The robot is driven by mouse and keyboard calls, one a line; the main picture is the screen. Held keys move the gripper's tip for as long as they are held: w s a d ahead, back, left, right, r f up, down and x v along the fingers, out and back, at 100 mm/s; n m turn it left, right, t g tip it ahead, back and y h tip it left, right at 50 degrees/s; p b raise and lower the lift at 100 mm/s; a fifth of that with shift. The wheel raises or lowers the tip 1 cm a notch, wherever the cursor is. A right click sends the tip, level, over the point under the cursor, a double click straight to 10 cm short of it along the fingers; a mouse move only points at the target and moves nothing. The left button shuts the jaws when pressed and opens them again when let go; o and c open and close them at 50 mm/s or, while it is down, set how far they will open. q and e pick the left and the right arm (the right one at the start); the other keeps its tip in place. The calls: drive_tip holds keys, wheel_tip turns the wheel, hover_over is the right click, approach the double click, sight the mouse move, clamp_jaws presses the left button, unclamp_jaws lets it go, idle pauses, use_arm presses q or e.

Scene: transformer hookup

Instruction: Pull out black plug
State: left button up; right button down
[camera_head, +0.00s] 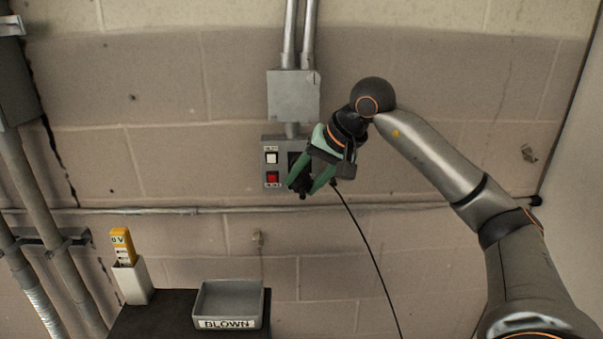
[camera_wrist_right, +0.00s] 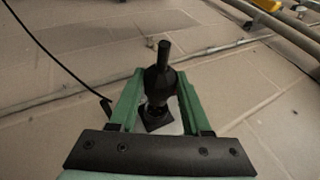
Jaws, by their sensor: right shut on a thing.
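My right gripper (camera_head: 302,187) is at the right side of a grey wall box (camera_head: 272,147) with a white and a red switch. In the right wrist view its two green fingers (camera_wrist_right: 159,76) are closed on either side of the black plug (camera_wrist_right: 161,84). The plug has a thick body and a thin stem pointing away from the palm. A square black part (camera_wrist_right: 159,118) lies at the plug's lower end, between the fingers. The gripper hides most of the plug in the head view. I cannot tell how far the plug sits in its socket. My left gripper is not in view.
A black cable (camera_head: 372,255) hangs from near the gripper down to the right. Below left, a grey tray (camera_head: 228,325) labelled BLOWN and a yellow tester (camera_head: 122,246) in a white holder stand on a dark surface. A horizontal conduit (camera_head: 150,211) crosses the wall.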

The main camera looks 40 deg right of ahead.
sight(304, 192)
drive_tip(key=shift+s+a+b, duration=0.6)
drive_tip(key=shift+s+a, duration=0.55)
drive_tip(key=shift+s, duration=0.25)
